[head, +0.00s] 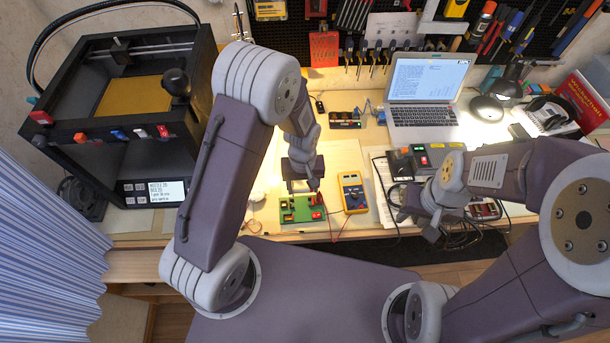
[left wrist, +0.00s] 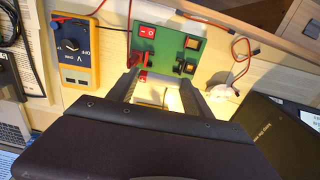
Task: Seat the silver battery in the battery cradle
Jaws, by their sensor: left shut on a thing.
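A green circuit board (head: 287,213) lies on the bench. It also shows in the left wrist view (left wrist: 168,46) with a red rocker switch (left wrist: 147,31), a red part between my fingers and dark parts on the right. I cannot clearly make out which part is the battery cradle. My left gripper (head: 306,188) is right over the board, pointing down, shut on what seems to be the silver battery, mostly hidden between its fingers (left wrist: 160,80). I cannot tell whether it touches the board. My right gripper (head: 433,230) is by the cables at right, its jaws unclear.
A yellow multimeter (head: 353,192) stands close to the board's right, with red and black leads around. Behind are a laptop (head: 428,88) and a small parts tray (head: 344,119). A black 3D printer (head: 125,115) fills the left. Loose cables lie near my right gripper.

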